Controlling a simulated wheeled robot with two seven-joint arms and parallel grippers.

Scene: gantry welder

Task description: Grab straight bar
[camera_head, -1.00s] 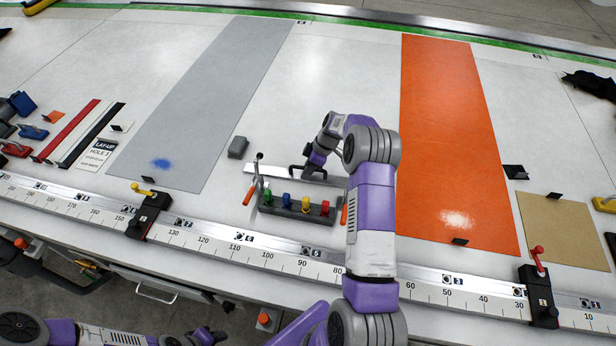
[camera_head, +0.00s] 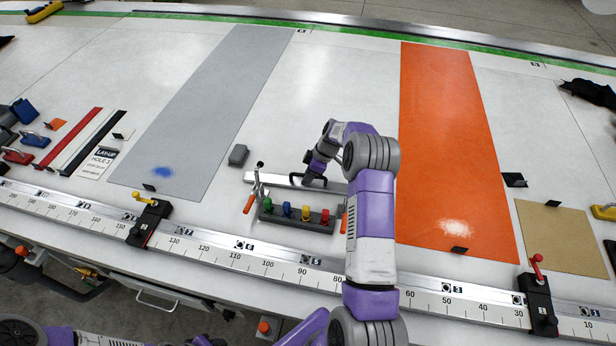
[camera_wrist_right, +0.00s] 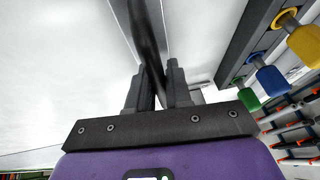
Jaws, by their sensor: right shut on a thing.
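The straight bar (camera_head: 275,181) is a silver metal strip lying on the white table behind a rack of coloured knobs. It has a black handle (camera_head: 321,181) on top. My right gripper (camera_head: 314,177) reaches down to this handle, hiding part of it. In the right wrist view, the black handle (camera_wrist_right: 148,45) runs between the two dark fingers of my right gripper (camera_wrist_right: 154,78), which are shut on it. My arm hides the bar's right end in the head view. My left gripper is not clearly visible.
The knob rack (camera_head: 297,217) stands just in front of the bar, between two orange-handled clamps (camera_head: 249,203). A grey block (camera_head: 238,155) lies behind the bar's left end. A long ruler rail (camera_head: 222,245) runs along the front.

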